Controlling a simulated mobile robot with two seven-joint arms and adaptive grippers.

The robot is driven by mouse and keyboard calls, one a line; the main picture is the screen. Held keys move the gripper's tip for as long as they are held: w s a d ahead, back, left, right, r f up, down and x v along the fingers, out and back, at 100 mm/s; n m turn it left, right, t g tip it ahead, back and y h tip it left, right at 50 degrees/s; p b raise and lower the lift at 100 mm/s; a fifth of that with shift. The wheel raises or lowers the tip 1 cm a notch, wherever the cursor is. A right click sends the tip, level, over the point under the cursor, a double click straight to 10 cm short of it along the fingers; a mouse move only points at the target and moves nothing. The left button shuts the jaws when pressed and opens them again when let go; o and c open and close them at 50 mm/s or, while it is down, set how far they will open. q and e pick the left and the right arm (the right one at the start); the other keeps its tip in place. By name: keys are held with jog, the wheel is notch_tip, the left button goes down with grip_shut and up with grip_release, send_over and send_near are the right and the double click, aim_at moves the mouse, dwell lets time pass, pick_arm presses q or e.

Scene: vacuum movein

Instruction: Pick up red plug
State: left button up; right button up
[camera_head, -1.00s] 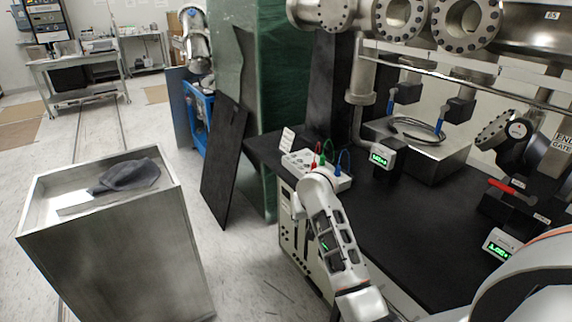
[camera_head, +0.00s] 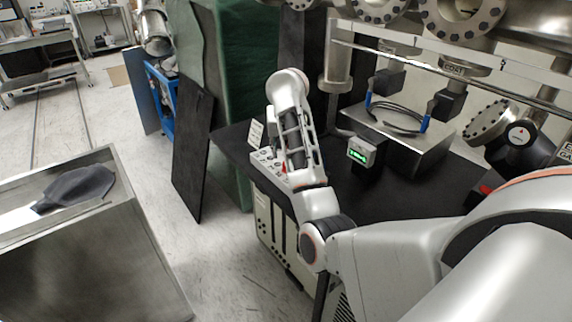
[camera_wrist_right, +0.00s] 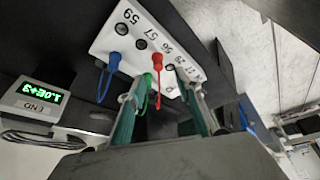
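The red plug (camera_wrist_right: 157,63) stands in a white numbered socket panel (camera_wrist_right: 104,42) in the right wrist view, with a red cord hanging from it. Part of it shows as a red spot (camera_head: 284,168) beside my arm in the head view. My right gripper (camera_wrist_right: 165,86) is open, its two fingers pointing at the panel with the red plug between them, nearer the left finger. The green plug (camera_wrist_right: 148,78) is close beside the left fingertip; I cannot tell whether they touch. My left gripper is not in view.
A blue plug (camera_wrist_right: 114,59) with a blue cord is left of the green one. A meter with a green display (camera_wrist_right: 41,98) stands beside the panel; it also shows in the head view (camera_head: 361,151). A metal box (camera_head: 400,150) with a cable stands behind on the black table.

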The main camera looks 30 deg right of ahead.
aim_at(285, 168)
jog(key=x, duration=0.7)
jog(key=shift+s+d, duration=0.1)
jog(key=shift+s, duration=0.15)
grip_shut()
